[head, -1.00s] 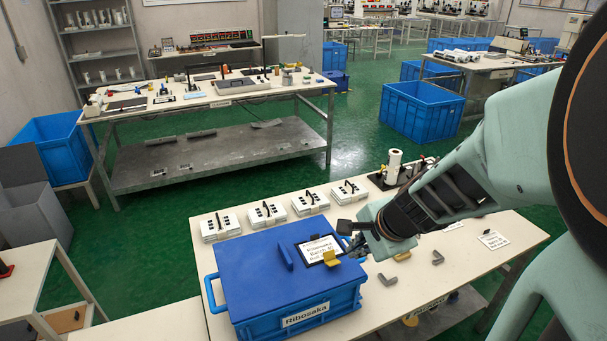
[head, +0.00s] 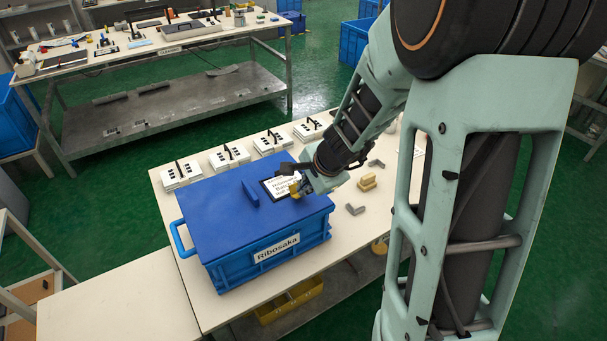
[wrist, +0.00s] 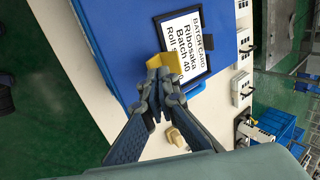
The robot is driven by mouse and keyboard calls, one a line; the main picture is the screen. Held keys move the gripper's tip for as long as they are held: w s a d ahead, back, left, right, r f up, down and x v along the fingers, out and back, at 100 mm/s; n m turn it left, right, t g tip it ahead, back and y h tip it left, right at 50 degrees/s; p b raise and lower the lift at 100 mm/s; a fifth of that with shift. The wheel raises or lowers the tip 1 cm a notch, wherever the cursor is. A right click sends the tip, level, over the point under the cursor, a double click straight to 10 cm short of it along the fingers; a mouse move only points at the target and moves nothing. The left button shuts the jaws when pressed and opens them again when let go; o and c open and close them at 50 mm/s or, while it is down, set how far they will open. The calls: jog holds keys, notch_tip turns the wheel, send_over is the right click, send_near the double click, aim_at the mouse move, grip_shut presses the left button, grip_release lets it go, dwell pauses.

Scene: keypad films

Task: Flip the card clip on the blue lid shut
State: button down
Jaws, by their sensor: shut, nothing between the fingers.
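The blue lid (head: 215,205) sits on a blue box labelled "Ribosaka" (head: 270,258). A black-framed white batch card (head: 279,184) lies on the lid near its right end, and shows more clearly in the wrist view (wrist: 190,42). The yellow card clip (head: 293,189) is at the card's edge. In the wrist view the clip (wrist: 166,64) appears raised at an angle, its upper part over the card's corner. My gripper (wrist: 158,82) is shut and empty, its fingertips right at the clip; I cannot tell whether they touch. The clip's hinge is hidden behind the fingers.
Several white keypad stacks (head: 229,157) line the table's back edge. A beige block (head: 367,183) and a grey bracket (head: 355,209) lie right of the box.

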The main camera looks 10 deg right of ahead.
jog(key=shift+w+a+f, duration=0.2)
jog(key=shift+w+f, duration=0.05)
jog(key=shift+w, duration=0.2)
jog(key=shift+w+a+f, duration=0.15)
jog(key=shift+w+f, duration=0.1)
jog(key=shift+w, duration=0.2)
jog(key=shift+r+p, duration=0.15)
jog(key=shift+p, duration=0.45)
jog(key=shift+w+a+p, duration=0.1)
jog(key=shift+p, duration=0.2)
